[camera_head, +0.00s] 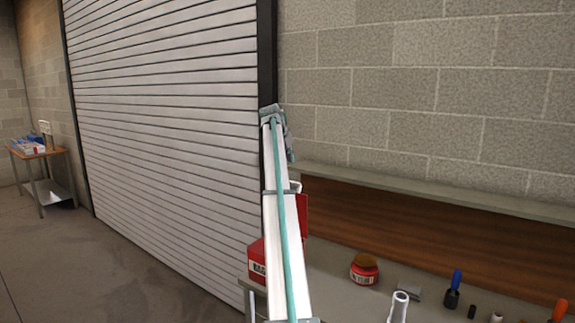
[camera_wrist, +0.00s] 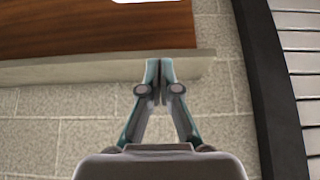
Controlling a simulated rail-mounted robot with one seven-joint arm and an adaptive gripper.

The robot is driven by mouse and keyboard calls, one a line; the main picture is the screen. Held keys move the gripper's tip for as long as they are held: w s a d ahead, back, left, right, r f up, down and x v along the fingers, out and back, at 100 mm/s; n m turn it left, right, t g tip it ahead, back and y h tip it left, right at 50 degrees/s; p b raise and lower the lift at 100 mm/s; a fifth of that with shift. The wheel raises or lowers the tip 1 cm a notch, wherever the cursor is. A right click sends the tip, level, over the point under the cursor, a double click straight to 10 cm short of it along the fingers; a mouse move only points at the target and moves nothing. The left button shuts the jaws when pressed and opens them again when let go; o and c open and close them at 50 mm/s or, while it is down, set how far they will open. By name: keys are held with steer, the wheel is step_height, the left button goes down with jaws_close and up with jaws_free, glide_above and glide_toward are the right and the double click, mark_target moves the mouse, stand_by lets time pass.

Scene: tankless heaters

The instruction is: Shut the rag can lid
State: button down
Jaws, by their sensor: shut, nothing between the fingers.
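A red container (camera_head: 257,262) with a black-and-white label stands at the left end of the workbench, partly hidden behind my arm; it looks like the rag can. A red panel (camera_head: 303,214) stands upright above its right side, apparently the raised lid, though my arm hides where they join. My gripper (camera_wrist: 161,75) shows in the wrist view, fingertips together and empty, in front of the block wall and the ledge edge. Neither can nor lid is recognizable in that view.
A red tub with a brown top (camera_head: 364,270), a grey cylinder (camera_head: 407,290), a blue-handled tool (camera_head: 454,287) and other small items stand on the workbench (camera_head: 335,292). A ledge (camera_head: 430,198) runs along the wall. A roller door (camera_head: 165,110) is at left.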

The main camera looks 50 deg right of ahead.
step_height(320, 180, down, 8)
steer(key=d+p, duration=0.1)
steer(key=p, duration=0.4)
steer(key=shift+f, duration=0.2)
